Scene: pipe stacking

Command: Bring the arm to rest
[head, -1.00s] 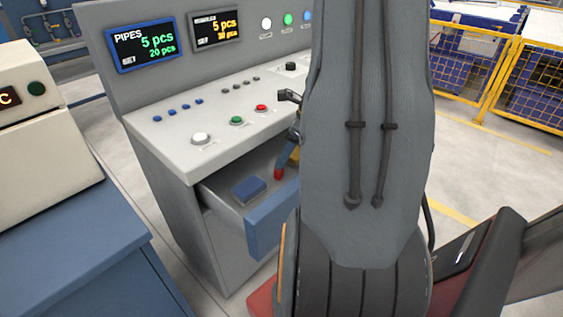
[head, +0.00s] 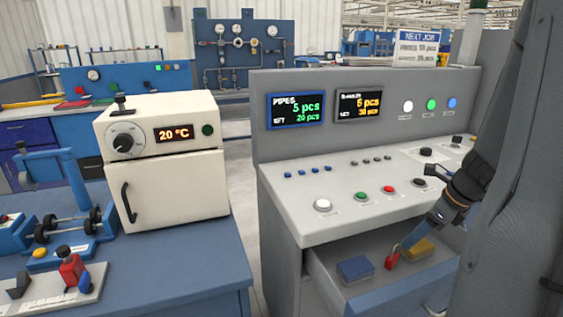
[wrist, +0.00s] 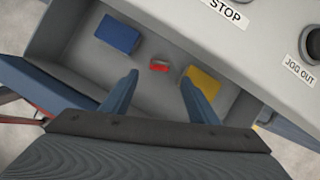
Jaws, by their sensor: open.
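My gripper (head: 407,241) hangs over the open drawer (head: 322,272) of the grey control console (head: 350,228), its fingers pointing down into it. In the wrist view my gripper (wrist: 159,84) is open, with its two blue fingers apart. A small red piece (wrist: 159,66) shows in the drawer beyond the fingertips; in the head view this red piece (head: 392,259) appears right at a fingertip. I cannot tell whether they touch. Nothing is visibly held. My arm covers the right side of the head view.
A blue block (head: 355,269) and a yellow block (head: 419,249) lie in the drawer on either side of the red piece. The console's buttoned top is close above. A cream oven (head: 165,185) stands on the blue bench (head: 190,260) at left.

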